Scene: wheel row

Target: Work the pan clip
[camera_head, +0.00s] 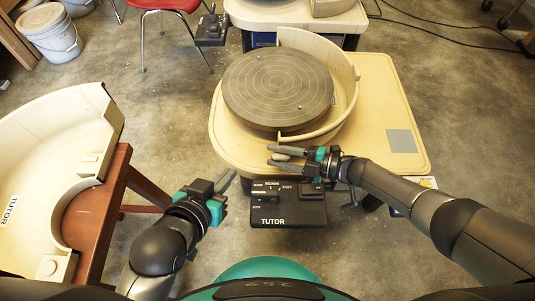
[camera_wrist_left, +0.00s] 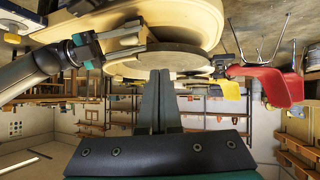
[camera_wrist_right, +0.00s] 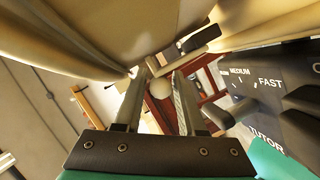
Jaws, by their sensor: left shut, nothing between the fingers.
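A cream splash pan half (camera_head: 345,75) stands around the back and right of the grey wheel head (camera_head: 277,88). My right gripper (camera_head: 274,155) is at the front edge of the wheel body, just below the pan's front end. Its fingers are open around a small pale knob (camera_head: 289,154). In the right wrist view the round knob (camera_wrist_right: 160,89) lies between the fingertips with gaps beside it; contact is not clear. A grey and pale latch-like part (camera_wrist_right: 193,40) shows beyond it; I cannot tell if it is the clip.
Another cream pan half (camera_head: 45,150) marked TUTOR lies on a reddish-brown table (camera_head: 97,215) at left. A black control box (camera_head: 288,207) sits below the wheel's front edge, near my right gripper. A red chair (camera_head: 165,5) and white bucket (camera_head: 48,32) stand behind.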

